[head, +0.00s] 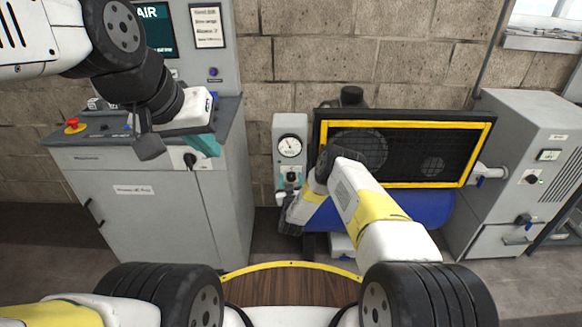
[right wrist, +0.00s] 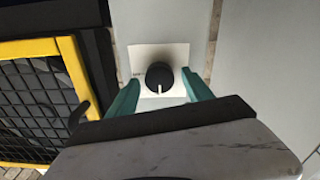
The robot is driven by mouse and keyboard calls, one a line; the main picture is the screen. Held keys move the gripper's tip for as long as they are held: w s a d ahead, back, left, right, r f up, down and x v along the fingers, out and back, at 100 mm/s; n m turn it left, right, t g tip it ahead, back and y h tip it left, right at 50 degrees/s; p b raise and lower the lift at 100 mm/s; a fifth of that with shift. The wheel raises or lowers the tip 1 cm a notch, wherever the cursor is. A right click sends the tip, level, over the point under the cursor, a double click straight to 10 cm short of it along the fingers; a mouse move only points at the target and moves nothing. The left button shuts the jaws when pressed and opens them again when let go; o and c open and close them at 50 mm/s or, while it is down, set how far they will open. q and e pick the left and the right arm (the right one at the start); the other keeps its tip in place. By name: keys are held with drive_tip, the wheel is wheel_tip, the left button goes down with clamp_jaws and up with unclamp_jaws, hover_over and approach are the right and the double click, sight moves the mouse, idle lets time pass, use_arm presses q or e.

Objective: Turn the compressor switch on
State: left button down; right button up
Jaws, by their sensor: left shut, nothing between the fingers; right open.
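The compressor switch is a black rotary knob (right wrist: 160,77) on a white plate in the right wrist view, with its white mark pointing to the bottom of that picture. My right gripper (right wrist: 161,92) is open, with one teal finger on each side of the knob; I cannot tell whether they touch it. In the head view my right arm reaches to the grey panel (head: 303,128) under the gauge (head: 290,146), and the knob is small and hard to make out there. My left gripper (head: 206,146) is shut and empty, over the grey cabinet at the left.
The compressor's black mesh guard with yellow frame (head: 405,124) stands right of the panel; its blue tank (head: 432,212) is below. A grey control cabinet (head: 140,205) with a red stop button (head: 74,126) is at left. Another grey cabinet (head: 525,150) is at right.

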drive_tip(key=shift+c, duration=0.2)
clamp_jaws()
